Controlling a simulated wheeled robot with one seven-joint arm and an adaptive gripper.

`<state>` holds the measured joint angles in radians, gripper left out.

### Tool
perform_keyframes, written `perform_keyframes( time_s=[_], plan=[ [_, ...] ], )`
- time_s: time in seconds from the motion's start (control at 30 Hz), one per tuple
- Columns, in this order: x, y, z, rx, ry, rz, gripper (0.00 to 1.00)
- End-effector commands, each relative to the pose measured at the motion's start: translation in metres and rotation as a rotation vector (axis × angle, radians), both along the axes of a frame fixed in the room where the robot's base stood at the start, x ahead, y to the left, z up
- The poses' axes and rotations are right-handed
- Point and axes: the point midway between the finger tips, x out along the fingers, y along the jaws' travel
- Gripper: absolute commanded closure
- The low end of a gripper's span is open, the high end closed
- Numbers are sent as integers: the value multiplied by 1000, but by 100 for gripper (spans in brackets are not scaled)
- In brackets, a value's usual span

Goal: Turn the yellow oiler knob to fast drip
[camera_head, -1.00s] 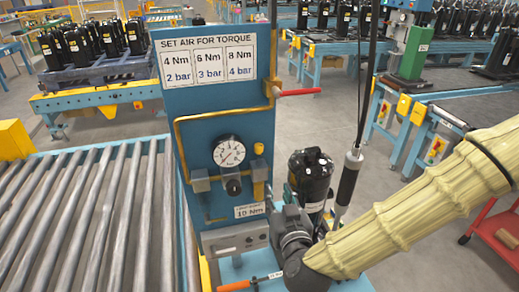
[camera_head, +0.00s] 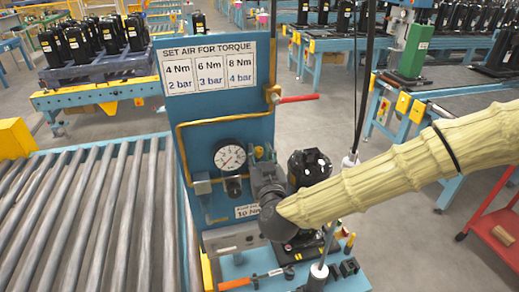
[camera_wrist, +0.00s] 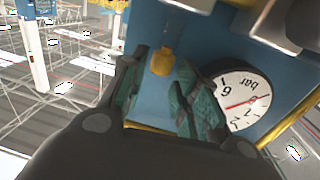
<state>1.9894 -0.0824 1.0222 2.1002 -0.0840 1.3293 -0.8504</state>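The yellow oiler knob (camera_head: 258,152) is on the blue panel (camera_head: 222,112), just right of the pressure gauge (camera_head: 230,156). In the wrist view the yellow knob (camera_wrist: 162,62) shows beyond the fingertips, between them in the picture. My gripper (camera_head: 264,172) is in front of the panel's right side and hides the oiler's lower part. In the wrist view my gripper (camera_wrist: 163,70) is open, with a green-padded finger on each side and nothing held. I cannot tell whether a finger touches the knob. The gauge (camera_wrist: 240,98) appears upside down there, behind the right finger.
A red-handled lever (camera_head: 297,98) sticks out from the panel's right edge. A black compressor (camera_head: 312,165) stands close behind my gripper. An orange-handled tool (camera_head: 236,284) lies in front. A roller conveyor (camera_head: 90,215) fills the left.

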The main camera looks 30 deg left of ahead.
Motion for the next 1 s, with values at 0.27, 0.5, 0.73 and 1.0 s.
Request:
perform_keyframes(
  time_s=[0.27,0.5,0.73,1.0],
  plan=[
    [7,7,0,0,0,1,69],
    [7,7,0,0,0,1,78],
    [7,7,0,0,0,1,100],
    [9,5,-2,-1,-2,50,100]
  ],
)
